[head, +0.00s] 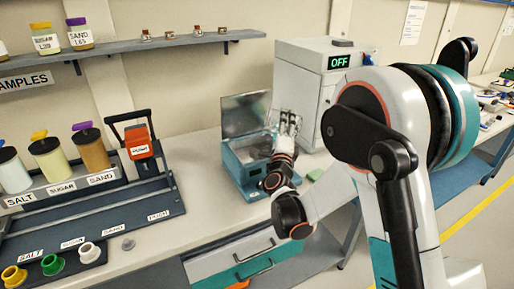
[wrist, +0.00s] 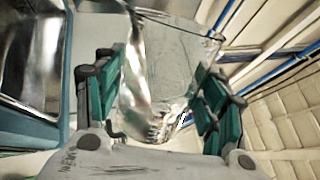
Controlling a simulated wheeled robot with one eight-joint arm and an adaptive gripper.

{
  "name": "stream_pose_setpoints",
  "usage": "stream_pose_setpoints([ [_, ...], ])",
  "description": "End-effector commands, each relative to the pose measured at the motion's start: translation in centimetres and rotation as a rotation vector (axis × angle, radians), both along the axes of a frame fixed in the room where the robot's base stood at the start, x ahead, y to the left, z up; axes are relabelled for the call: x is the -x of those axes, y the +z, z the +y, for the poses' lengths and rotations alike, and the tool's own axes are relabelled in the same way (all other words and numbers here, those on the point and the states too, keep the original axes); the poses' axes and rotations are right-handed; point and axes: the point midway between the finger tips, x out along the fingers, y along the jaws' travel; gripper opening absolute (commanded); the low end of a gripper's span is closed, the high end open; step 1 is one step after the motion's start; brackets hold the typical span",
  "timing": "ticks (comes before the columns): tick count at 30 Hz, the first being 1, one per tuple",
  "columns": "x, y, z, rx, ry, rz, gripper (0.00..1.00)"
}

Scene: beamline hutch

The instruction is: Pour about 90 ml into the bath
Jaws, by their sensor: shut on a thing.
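My gripper (wrist: 158,100) is shut on a clear glass beaker (wrist: 165,62), with a teal-padded finger on either side. In the head view my gripper (head: 286,138) is at the right side of the bath, and the beaker shows faintly there. Glints fill the beaker's lower part; I cannot tell its liquid level. No stream shows.
A grey cabinet (head: 303,85) with an OFF display stands behind the bath. Labelled salt, sugar and sand jars in a rack (head: 120,190) stand on the left. A shelf (head: 150,45) runs above.

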Motion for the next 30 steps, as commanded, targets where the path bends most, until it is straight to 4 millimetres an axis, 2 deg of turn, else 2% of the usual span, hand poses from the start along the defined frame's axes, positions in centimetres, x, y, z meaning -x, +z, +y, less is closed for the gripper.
stream_pose_setpoints([
  [15, 0.0, -0.1, 0.2, 0.040, -0.001, -0.002, 0.33],
  [17, 0.0, 0.3, -1.1, -0.049, -0.003, 0.001, 0.33],
  [20, 0.0, -0.9, -1.4, -0.257, 0.003, 0.007, 0.33],
  [21, 0.0, -0.5, -1.4, -0.297, 0.002, 0.008, 0.33],
  [26, 0.0, -0.3, -1.4, -0.372, 0.003, 0.011, 0.33],
  [30, 0.0, -1.1, -1.4, -0.483, 0.002, 0.014, 0.33],
])
